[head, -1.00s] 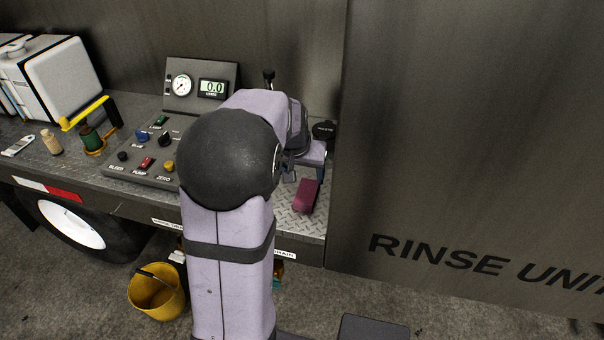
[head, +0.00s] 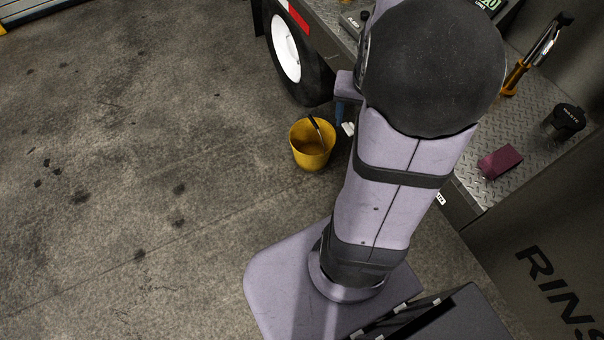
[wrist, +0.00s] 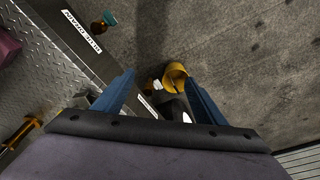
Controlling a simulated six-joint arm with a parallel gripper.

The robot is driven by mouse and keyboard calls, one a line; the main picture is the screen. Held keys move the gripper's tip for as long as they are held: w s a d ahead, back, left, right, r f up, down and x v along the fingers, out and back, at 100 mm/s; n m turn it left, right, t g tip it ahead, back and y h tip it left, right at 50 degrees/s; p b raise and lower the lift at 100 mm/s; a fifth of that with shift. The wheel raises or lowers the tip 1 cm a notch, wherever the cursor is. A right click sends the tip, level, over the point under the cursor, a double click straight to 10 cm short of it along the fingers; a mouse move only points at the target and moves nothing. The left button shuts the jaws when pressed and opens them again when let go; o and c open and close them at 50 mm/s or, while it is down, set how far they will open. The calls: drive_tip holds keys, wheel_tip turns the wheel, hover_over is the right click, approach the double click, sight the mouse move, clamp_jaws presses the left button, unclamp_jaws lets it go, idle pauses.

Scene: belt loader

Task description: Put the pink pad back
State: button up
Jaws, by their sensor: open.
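The pink pad (head: 500,161) is a dark pink block lying on the metal tread-plate deck (head: 530,110), right of my arm. Part of it shows at the left edge of the wrist view (wrist: 8,48). My gripper (wrist: 160,83) is open, with its two blue fingers spread and nothing between them. In the head view my gripper (head: 343,112) is mostly hidden behind my arm, with a blue finger showing near the deck's front edge. It is well left of the pad and apart from it.
A yellow bucket (head: 311,148) with a handle stands on the floor by the wheel (head: 287,50). A black waste cup (head: 568,121) and an orange-based tool (head: 515,75) stand near the pad. The dark wall rises at the right. Open floor lies left.

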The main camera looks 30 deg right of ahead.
drive_tip(key=s+a+f+n, duration=0.1)
drive_tip(key=a+n, duration=0.3)
drive_tip(key=a, duration=0.6)
drive_tip(key=s+a+f+n+g+y, duration=0.1)
drive_tip(key=s+a+f+n, duration=0.1)
drive_tip(key=a, duration=0.8)
drive_tip(key=shift+s+a+n, duration=0.15)
drive_tip(key=shift+s+n, duration=0.75)
drive_tip(key=shift+s, duration=0.05)
